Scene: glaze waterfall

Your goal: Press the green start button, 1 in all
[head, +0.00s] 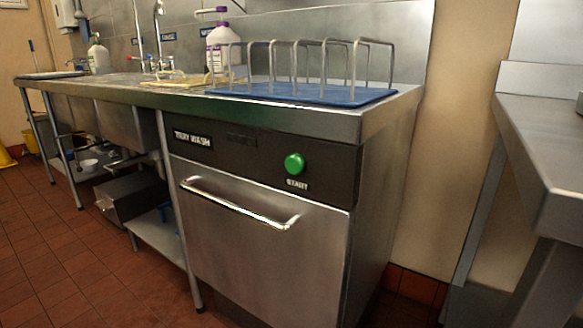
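The green start button (294,164) is a round knob on the dark front panel (243,148) of a steel tray washer. A "START" label (297,184) sits just below it, and a "TRAY WASH" label (192,139) is at the panel's left. Nothing covers the button. The washer door (262,245) below is closed, with a bar handle (238,203) across its top. My gripper is not in the head view.
The steel counter edge (260,118) overhangs the panel. On it are a blue mat (300,93) with a wire rack (318,62) and a purple-capped bottle (224,50). Another steel table (545,150) stands at the right. Tiled floor (80,265) is open at front left.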

